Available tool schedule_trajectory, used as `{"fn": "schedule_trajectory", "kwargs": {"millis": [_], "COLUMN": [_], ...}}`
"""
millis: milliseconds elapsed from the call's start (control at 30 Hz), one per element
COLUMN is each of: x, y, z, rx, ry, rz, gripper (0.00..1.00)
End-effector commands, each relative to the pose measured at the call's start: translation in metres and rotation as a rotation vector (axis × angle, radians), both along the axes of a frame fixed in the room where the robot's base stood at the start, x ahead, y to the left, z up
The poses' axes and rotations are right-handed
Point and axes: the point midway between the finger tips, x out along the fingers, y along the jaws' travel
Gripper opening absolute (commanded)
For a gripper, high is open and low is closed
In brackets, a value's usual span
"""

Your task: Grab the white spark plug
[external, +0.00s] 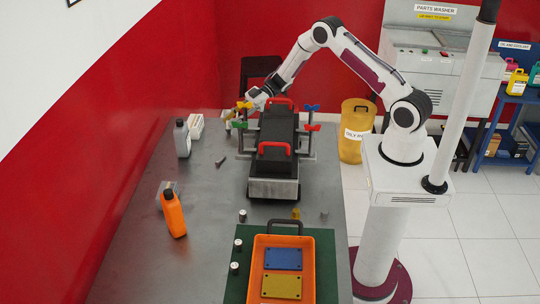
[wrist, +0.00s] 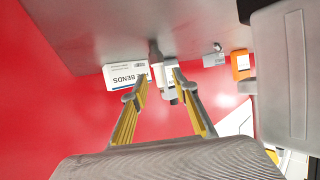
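My gripper (external: 228,118) is low at the trainer's far left corner.
A white box (wrist: 125,76) and a grey bottle (external: 182,138) stand beyond the fingers, near the red wall. An orange bottle (external: 173,214) stands on the left of the table (external: 140,255). An orange tray (external: 256,260) is in front. The left foreground of the table is clear.

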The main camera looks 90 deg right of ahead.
Motion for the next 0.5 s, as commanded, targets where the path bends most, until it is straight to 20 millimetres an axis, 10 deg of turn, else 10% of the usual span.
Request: {"fn": "schedule_trajectory", "kwargs": {"millis": [500], "x": [0.015], "y": [0.012], "z": [-0.008], "rx": [0.000], "ry": [-0.001], "rz": [-0.001], "gripper": [0.29]}}
